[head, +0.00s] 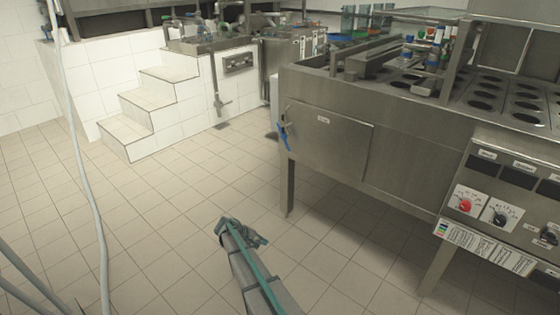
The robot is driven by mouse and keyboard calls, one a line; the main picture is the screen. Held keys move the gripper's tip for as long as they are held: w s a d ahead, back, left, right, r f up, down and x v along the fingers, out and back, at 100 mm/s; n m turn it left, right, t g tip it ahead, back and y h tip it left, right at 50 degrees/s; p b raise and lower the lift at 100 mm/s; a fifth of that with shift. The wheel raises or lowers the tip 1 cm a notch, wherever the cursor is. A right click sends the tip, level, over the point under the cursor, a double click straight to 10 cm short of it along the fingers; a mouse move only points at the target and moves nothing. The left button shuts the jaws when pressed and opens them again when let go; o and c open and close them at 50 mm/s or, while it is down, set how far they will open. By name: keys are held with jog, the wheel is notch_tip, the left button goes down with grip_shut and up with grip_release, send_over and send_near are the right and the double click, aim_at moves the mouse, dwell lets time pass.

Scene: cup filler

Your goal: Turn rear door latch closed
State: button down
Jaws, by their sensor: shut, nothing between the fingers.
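The rear door (330,143) is a flat steel panel on the side of the steel cup filler, with a small white label near its top. It looks flush with the machine's side. A latch with a blue handle (284,137) sits at the door's left edge, near the machine's corner; the handle slants steeply. My gripper (238,229) is at the end of my arm, over the tiled floor, lower in the picture and left of the door. It is shut and empty, clear of the latch. Its fingertips are small and hard to make out.
The filler's top holds rows of round cup holes (483,105) and fittings. A control panel (502,213) with knobs juts out at right. A machine leg (287,188) stands below the latch. White tiled steps (150,115) are at back left. Open floor lies between.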

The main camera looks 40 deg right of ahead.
jog(key=w+d+r+n+h+b, duration=0.1)
jog(key=w+d+r+h+b, duration=0.15)
jog(key=w+d+r, duration=0.45)
jog(key=w+d+r+h+b, duration=0.1)
jog(key=w+d+r+h, duration=0.15)
jog(key=w+d, duration=0.45)
jog(key=w+d+r+n+t+h, duration=0.2)
jog(key=w+r+h, duration=0.3)
jog(key=w+r, duration=0.7)
jog(key=shift+r+n+h, duration=0.4)
jog(key=shift+r+n, duration=0.3)
jog(key=shift+r, duration=0.25)
jog(key=shift+d+b, duration=0.15)
jog(key=shift+b, duration=0.15)
jog(key=s+d+r+b, duration=0.3)
jog(key=d, duration=0.7)
jog(key=shift+d+r, duration=0.15)
jog(key=shift+d, duration=0.1)
